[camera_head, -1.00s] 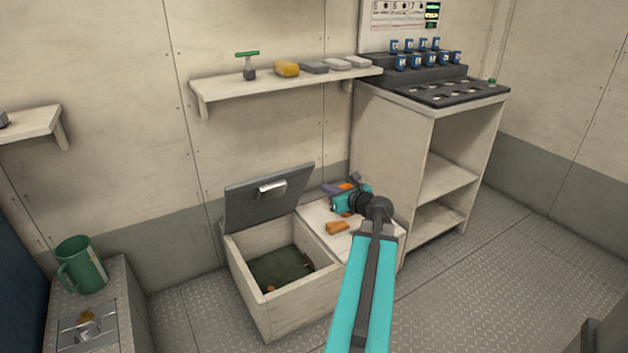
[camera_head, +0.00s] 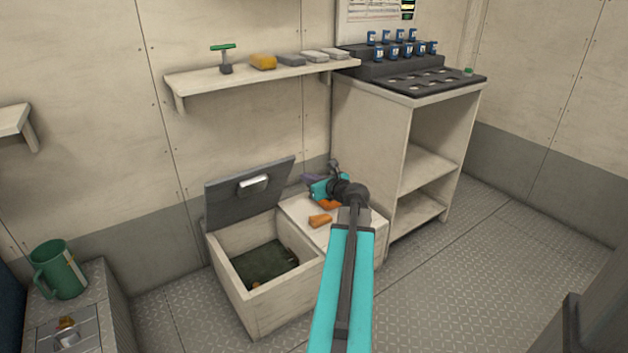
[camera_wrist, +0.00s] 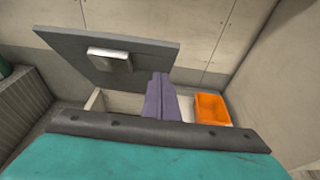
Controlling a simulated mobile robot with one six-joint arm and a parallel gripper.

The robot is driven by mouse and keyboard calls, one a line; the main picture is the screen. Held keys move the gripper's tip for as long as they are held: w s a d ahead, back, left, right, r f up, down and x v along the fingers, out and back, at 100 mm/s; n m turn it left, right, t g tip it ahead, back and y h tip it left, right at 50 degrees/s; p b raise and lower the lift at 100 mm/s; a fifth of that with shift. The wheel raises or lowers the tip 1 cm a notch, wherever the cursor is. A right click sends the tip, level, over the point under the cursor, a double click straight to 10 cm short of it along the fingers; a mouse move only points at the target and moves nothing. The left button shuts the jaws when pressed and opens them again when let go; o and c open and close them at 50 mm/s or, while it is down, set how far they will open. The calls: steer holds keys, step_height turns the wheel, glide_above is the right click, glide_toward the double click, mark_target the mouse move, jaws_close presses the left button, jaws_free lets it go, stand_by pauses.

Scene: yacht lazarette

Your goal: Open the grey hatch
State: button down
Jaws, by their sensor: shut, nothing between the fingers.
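The grey hatch (camera_head: 230,192) stands open on the left part of a low cream locker, tilted up and back towards the wall. A pale handle (camera_head: 254,182) is on its face. The hatch (camera_wrist: 75,48) and handle (camera_wrist: 109,58) also show in the wrist view. The opening below the hatch is uncovered, with a dark green bottom (camera_head: 264,265). My gripper (camera_head: 308,179) is to the right of the hatch, above the locker's right part, and partly hidden by my arm. Its purple fingers (camera_wrist: 160,95) are together and empty, apart from the handle.
A wall shelf (camera_head: 240,80) above carries several small items. A cabinet (camera_head: 370,150) stands close on the right. A green mug (camera_head: 62,270) stands at the left. Open floor (camera_head: 440,280) lies at the right.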

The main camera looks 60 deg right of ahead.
steer(key=b, duration=0.2)
glide_toward(286, 163)
step_height(286, 163, down, 3)
steer(key=shift+w+d+r+b, duration=0.15)
steer(key=shift+w+d+r, duration=0.15)
steer(key=shift+w, duration=0.45)
steer(key=shift+w+d+r+b, duration=0.1)
steer(key=shift+w+d+r, duration=0.2)
steer(key=shift+w, duration=0.45)
steer(key=shift+w+d+r+b, duration=0.15)
steer(key=shift+w+d+r, duration=0.15)
steer(key=shift+w, duration=0.4)
